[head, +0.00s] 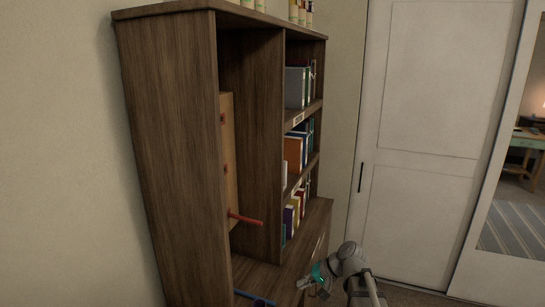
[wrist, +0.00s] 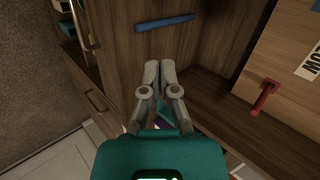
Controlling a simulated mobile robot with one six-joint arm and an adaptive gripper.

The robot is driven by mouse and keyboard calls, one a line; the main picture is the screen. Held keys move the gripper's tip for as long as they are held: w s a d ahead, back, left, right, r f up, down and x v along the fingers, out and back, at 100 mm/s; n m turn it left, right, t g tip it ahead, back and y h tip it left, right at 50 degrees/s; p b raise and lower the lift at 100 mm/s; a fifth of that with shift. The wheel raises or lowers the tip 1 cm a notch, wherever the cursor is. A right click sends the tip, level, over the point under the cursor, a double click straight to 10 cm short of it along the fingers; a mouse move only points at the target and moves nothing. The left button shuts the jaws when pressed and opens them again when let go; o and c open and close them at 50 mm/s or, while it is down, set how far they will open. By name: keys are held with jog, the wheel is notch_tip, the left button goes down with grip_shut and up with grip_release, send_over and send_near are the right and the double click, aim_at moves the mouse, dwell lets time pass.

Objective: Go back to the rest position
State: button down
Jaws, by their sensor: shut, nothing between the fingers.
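My gripper (head: 302,284) is low in front of the bookcase in the head view, at the end of my arm. In the wrist view my gripper (wrist: 160,66) has its two grey fingers together, with nothing between them. A blue bar (wrist: 165,22) lies on the brown wood beyond the fingertips, apart from them. The same blue bar (head: 255,298) shows at the bottom edge of the head view.
The dark wooden bookcase (head: 175,150) holds several books (head: 293,153) on its right shelves. A light wooden panel (head: 228,150) stands inside it, with a red handle (head: 245,219) jutting out; that handle also shows in the wrist view (wrist: 264,96). A white door (head: 420,130) is at right.

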jog(key=s+d+n+g+h+p, duration=0.1)
jog(key=s+d+h+p, duration=0.1)
jog(key=s, duration=0.4)
jog(key=s+d+f+n+g+h+p, duration=0.1)
jog(key=s+d+h, duration=0.4)
jog(key=s+h, duration=0.1)
jog(key=shift+s+d+h+p, duration=0.25)
jog(key=shift+s+h+p, duration=0.1)
jog(key=shift+h, duration=0.05)
jog(key=c, duration=1.4)
grip_release()
jog(key=shift+f, duration=0.1)
